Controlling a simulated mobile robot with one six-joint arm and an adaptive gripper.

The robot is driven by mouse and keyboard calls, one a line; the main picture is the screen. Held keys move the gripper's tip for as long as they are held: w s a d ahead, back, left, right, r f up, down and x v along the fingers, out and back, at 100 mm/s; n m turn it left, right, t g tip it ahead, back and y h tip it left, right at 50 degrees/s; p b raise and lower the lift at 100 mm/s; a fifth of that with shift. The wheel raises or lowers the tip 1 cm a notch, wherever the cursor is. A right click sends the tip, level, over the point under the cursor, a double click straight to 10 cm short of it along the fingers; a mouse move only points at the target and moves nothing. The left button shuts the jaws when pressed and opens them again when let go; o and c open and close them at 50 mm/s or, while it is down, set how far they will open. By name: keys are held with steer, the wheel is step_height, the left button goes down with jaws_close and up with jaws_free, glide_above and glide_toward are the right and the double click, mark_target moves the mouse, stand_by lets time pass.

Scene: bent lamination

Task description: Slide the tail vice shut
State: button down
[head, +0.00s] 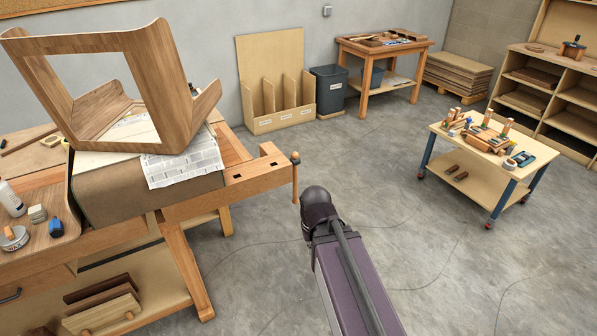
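The tail vice (262,170) is the pale wooden block at the right end of the workbench (185,211). Its upright wooden handle (295,178) with a round knob hangs at the outer end. I cannot tell from here how wide its jaw gap is. My arm (345,275) rises from the bottom, and its dark rounded joint is just below and right of the handle in the picture. My gripper is not in view.
A bent wood frame (172,85) and printed sheets (185,163) lie on a brown block (140,190) on the bench. A wheeled cart (470,195) with tools stands at right. Bare concrete floor (400,220) lies between bench and cart, with thin dark lines across it.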

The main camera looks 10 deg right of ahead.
steer(key=shift+d, duration=0.15)
steer(key=shift+w+f, duration=0.1)
steer(key=w+a+f+m+t+y+b, duration=0.1)
steer(key=w+f+m+t+y+b, duration=0.2)
steer(key=w+b, duration=0.6)
steer(key=w+a+f+t+y+b, duration=0.1)
steer(key=w+f+t+y+b, duration=0.35)
steer(key=w, duration=0.85)
steer(key=w+d+f+m+t+y+b, duration=0.1)
steer(key=w+d+m+t+b, duration=0.7)
steer(key=w+d+b, duration=0.6)
steer(key=w+d, duration=0.1)
steer(key=w, duration=0.3)
steer(key=shift+w+f+m+y+b, duration=0.3)
steer(key=shift+w+f+m+y, duration=0.05)
steer(key=shift+w+m, duration=0.05)
steer(key=shift+w, duration=0.1)
